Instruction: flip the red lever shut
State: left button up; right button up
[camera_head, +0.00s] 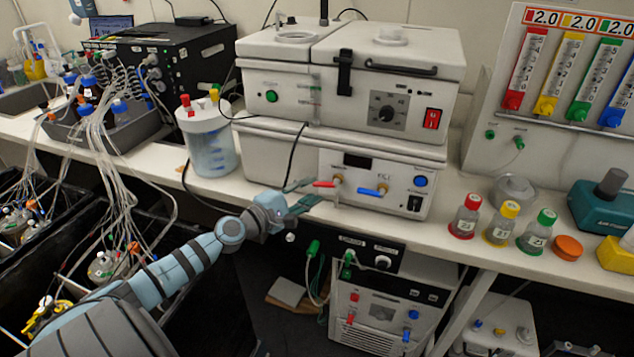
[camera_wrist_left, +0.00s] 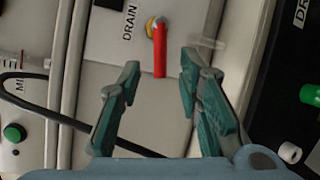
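The red lever (camera_head: 323,184) sits on the front panel of the lower white unit, on a brass valve (camera_wrist_left: 155,24). In the head view it lies sideways, its handle reaching left from the valve. In the left wrist view the red lever (camera_wrist_left: 160,52) hangs down in the picture beside the word DRAIN. My left gripper (camera_head: 304,194) is open in front of the panel. In the wrist view the left gripper (camera_wrist_left: 158,76) has its green fingertips on either side of the lever's free end, with visible gaps. My right gripper is not in view.
A blue lever (camera_head: 372,191) is just right of the red one. A black cable (camera_head: 291,158) hangs at the left of the panel. Red, yellow and green capped bottles (camera_head: 501,222) stand on the bench (camera_head: 447,235) to the right. Tubing and bottles crowd the left.

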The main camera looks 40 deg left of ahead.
aim_at(320, 185)
pick_arm(q)
jog(key=w, duration=0.3)
jog(key=shift+w+d+f, duration=0.15)
jog(key=shift+w+d, duration=0.2)
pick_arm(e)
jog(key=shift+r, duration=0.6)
pick_arm(q)
jog(key=shift+s, duration=0.1)
grip_shut()
jog(key=r+m+g+p, duration=0.1)
jog(key=p, duration=0.4)
jog(key=shift+r+m, duration=0.35)
jog(key=shift+m, duration=0.05)
jog(key=shift+f, duration=0.15)
jog(key=shift+a+f+y, duration=0.1)
jog(key=shift+f+y, duration=0.05)
jog(key=shift+y, duration=0.15)
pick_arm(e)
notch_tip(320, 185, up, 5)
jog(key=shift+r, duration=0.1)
pick_arm(q)
grip_release()
